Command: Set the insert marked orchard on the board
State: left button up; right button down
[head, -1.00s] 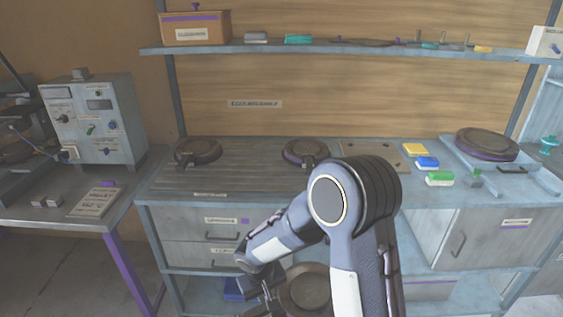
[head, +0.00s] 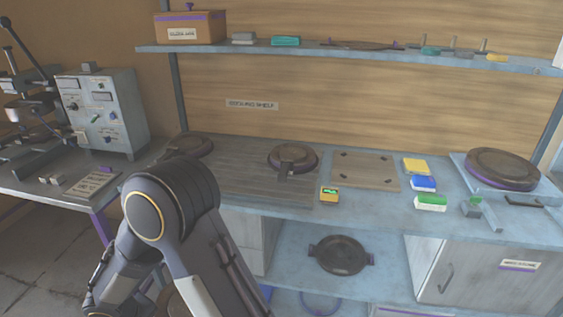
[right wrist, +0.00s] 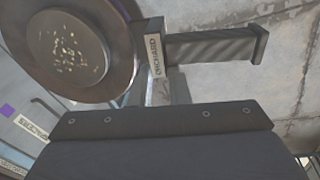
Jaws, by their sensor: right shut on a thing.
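The insert marked orchard (right wrist: 75,45) fills the upper left of the right wrist view as a round brown-rimmed disc with a speckled grey centre. Its label (right wrist: 155,62) reads ORCHARD, beside a dark bar (right wrist: 215,45). My right gripper (right wrist: 160,112) is shut on this insert at its handle side; the fingertips are mostly hidden. In the head view my arm covers the lower left, and a brown round part shows behind it at the bottom edge. A flat wooden board (head: 365,170) with dark corner marks lies bare on the counter. My left gripper is not in view.
Round plates sit on the slatted area (head: 240,178), one being a dark plate (head: 292,158). A yellow device (head: 329,195) lies before the board; yellow, blue and green blocks (head: 423,184) lie right of it. A two-handled plate (head: 342,255) is on the lower shelf.

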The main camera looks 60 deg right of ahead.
aim_at(365, 175)
jog(key=k+l, duration=0.5)
jog(key=k, duration=0.15)
jog(key=k+l, duration=0.45)
jog(key=k, duration=0.2)
jog(key=k+l, duration=0.5)
jog(key=k, duration=0.15)
